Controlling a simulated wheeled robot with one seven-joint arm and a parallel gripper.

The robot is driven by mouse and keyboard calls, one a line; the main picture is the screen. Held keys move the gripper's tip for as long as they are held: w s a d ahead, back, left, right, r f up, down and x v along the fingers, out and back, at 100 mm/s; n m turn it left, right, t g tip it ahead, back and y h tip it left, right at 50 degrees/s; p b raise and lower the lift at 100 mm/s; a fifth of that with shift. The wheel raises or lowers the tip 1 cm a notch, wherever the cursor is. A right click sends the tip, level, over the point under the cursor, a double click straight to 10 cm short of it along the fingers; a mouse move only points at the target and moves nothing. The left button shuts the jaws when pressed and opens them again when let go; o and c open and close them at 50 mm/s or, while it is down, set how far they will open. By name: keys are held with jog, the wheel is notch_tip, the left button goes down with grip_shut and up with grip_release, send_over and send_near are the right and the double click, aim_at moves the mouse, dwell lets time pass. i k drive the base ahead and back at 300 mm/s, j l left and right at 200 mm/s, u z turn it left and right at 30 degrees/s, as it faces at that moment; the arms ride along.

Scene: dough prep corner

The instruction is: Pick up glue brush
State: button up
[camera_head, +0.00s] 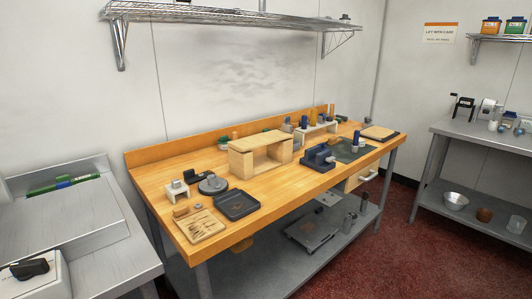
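I cannot make out a glue brush for certain; the small items on the wooden workbench (165,210) are too small to tell apart. A wooden tray (200,226) near the bench's front left corner holds small, thin light shapes that I cannot identify. A black tray (237,206) lies to its right. Small bottles and upright items stand around a light rack (318,131) at the back right of the bench. My gripper is not in view.
A metal counter (75,235) flanks the left, a grey table (475,137) the right. Red floor is clear between bench and table.

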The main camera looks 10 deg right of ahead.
aim_at(355, 147)
jog(key=i+l+z, duration=0.15)
jog(key=i+l, duration=0.15)
jog(key=i, duration=0.15)
jog(key=i+l+z, duration=0.15)
jog(key=i, duration=0.3)
jog(key=i+l+z, duration=0.15)
jog(key=i+l, duration=0.15)
jog(key=i, duration=0.2)
